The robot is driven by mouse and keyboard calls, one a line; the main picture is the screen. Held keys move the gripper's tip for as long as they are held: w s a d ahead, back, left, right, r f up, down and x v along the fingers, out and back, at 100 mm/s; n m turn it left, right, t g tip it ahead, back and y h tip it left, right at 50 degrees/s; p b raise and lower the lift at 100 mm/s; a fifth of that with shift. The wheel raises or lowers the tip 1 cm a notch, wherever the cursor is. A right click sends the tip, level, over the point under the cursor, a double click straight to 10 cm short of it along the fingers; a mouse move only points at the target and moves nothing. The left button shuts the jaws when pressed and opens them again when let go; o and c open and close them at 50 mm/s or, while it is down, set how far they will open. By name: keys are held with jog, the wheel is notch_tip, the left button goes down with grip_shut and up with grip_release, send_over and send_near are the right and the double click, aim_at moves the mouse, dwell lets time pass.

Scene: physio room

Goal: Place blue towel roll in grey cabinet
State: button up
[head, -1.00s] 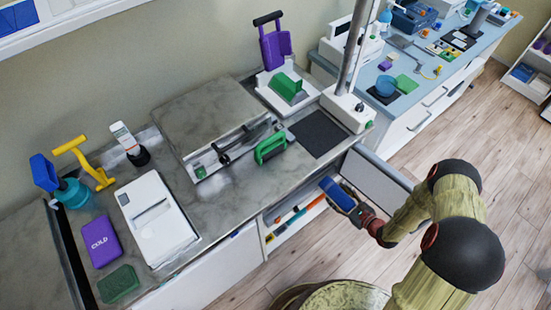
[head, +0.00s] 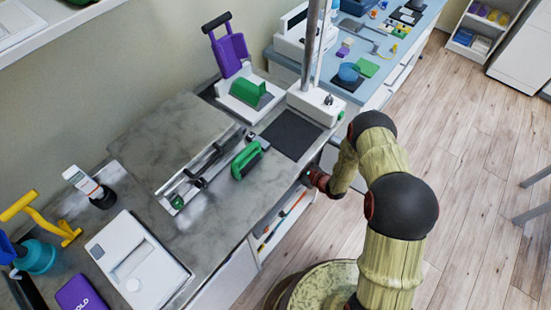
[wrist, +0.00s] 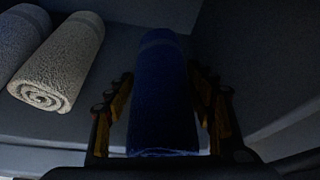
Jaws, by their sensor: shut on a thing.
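The blue towel roll (wrist: 162,120) lies lengthwise between the two fingers of my gripper (wrist: 165,85) in the wrist view. The fingers are shut on its sides. Around it is the dark interior of the grey cabinet (wrist: 265,85). Whether the roll rests on the cabinet floor or hangs just above it, I cannot tell. In the head view my wrist (head: 316,178) reaches in under the worktop edge, and the roll and fingers are hidden there.
A beige towel roll (wrist: 62,58) and a grey-blue towel roll (wrist: 18,38) lie to the left in the cabinet. To the right, its floor looks bare. The worktop (head: 225,215) overhangs my wrist. An open shelf (head: 283,222) with small items is beside it.

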jog(key=shift+w+a, duration=0.95)
jog(key=shift+a, duration=0.05)
jog(key=shift+w+a+b, duration=0.5)
jog(key=shift+w+a, duration=0.45)
jog(key=shift+a, duration=0.1)
jog(key=shift+w+a+f+b, duration=0.15)
jog(key=shift+f+b, duration=0.05)
jog(key=shift+f, duration=0.2)
jog(key=shift+w+a+f+b, duration=0.1)
jog(key=shift+f+b, duration=0.1)
jog(key=shift+f, duration=0.15)
jog(key=shift+f, duration=0.1)
jog(key=o, duration=1.3)
